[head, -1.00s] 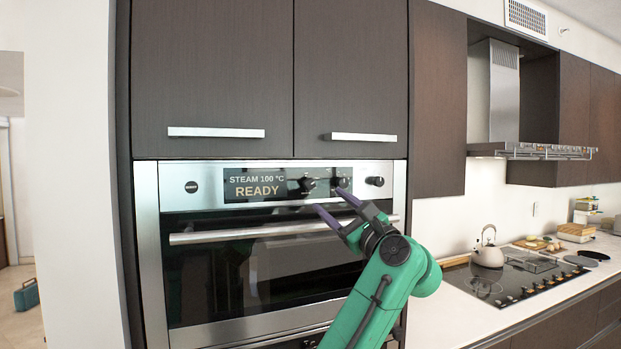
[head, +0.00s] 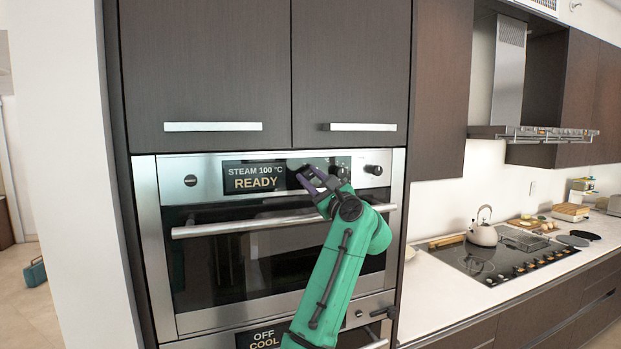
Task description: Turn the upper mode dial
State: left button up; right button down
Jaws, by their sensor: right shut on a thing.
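The upper oven's control panel (head: 207,168) has a display (head: 254,177) reading "STEAM 100 °C READY". To the right of the display are black dials. My right gripper (head: 309,176) reaches up to the leftmost of them, which I take for the upper mode dial, and is shut on it; its purple fingers hide most of that dial. A middle dial (head: 342,171) and a right dial (head: 373,170) stand clear to its right. The dial's pointer angle cannot be made out. My left gripper is not in view.
The upper oven's long bar handle (head: 240,228) runs just below the panel, behind my right arm. A lower oven display (head: 264,339) reads "OFF COOL". Cabinet handles (head: 363,127) are above. A kettle (head: 483,230) and cooktop (head: 500,262) lie to the right.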

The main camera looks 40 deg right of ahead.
jog(key=shift+n, duration=0.5)
jog(key=n+y+b, duration=0.1)
jog(key=n, duration=0.1)
jog(key=shift+d+n, duration=0.1)
jog(key=shift+n, duration=0.2)
jog(key=n+g+y, duration=0.1)
jog(key=n, duration=0.2)
jog(key=shift+y+b, duration=0.3)
jog(key=shift+b, duration=0.1)
jog(key=n+g, duration=0.1)
jog(key=n, duration=0.3)
jog(key=shift+r+y, duration=0.1)
jog(key=shift+y, duration=0.2)
jog(key=shift+n+g, duration=0.8)
jog(key=shift+n, duration=0.7)
jog(key=c, duration=0.6)
grip_release()
